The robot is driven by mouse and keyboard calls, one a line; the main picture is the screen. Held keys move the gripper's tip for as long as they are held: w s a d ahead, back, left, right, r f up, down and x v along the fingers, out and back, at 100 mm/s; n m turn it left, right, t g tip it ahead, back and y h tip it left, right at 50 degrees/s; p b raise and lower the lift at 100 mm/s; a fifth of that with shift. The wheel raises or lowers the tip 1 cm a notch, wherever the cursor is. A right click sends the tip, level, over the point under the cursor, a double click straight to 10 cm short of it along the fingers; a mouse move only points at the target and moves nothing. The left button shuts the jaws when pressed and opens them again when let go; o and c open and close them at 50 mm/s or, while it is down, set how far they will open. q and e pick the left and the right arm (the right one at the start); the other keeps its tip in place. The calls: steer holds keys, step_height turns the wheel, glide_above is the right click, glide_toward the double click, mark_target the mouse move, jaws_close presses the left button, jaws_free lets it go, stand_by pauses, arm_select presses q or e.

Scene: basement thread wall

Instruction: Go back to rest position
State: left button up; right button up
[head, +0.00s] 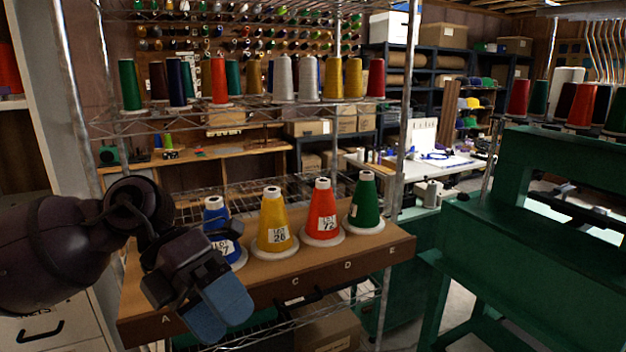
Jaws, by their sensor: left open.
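My left gripper (222,311) comes in from the left on its dark arm. Its blue-padded fingers are in front of the left part of the wooden shelf board (345,262). It is open, and nothing shows between the fingers. Behind it, a blue thread cone (212,214) is partly hidden by the gripper. To the right stand a yellow cone (272,222), a red cone (322,210) and a green cone (366,203), all upright on the board. My right gripper is out of view.
A wire rack (255,101) holds a row of thread cones above the board. A metal post (408,110) rises at its right. A green machine frame (560,170) fills the right side. Drawers (60,325) stand at lower left. Some floor shows at lower right.

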arm_select(q)
steer(key=w+d+f+n+t+h, duration=0.35)
steer(key=n+t+h, duration=0.35)
steer(key=n+h, duration=0.55)
steer(key=w+a+f+n+t+y, duration=0.3)
steer(key=a+f+n+t+y, duration=0.7)
steer(key=f+n+t, duration=0.6)
steer(key=s+a+f+n+g+y, duration=0.2)
steer(key=s+a+f+n+y, duration=0.1)
steer(key=f, duration=0.4)
steer(key=s+a+f+n+g+y, duration=0.2)
steer(key=s+a+f+n+y, duration=0.2)
steer(key=s+f+n, duration=0.2)
steer(key=s+a+f+n+g+y, duration=0.2)
steer(key=s+a+f+n+y, duration=0.1)
steer(key=s+f, duration=0.4)
step_height(320, 180, down, 2)
steer(key=shift+a+n+y, duration=0.15)
steer(key=shift+n+y, duration=0.4)
steer(key=shift+n, duration=0.3)
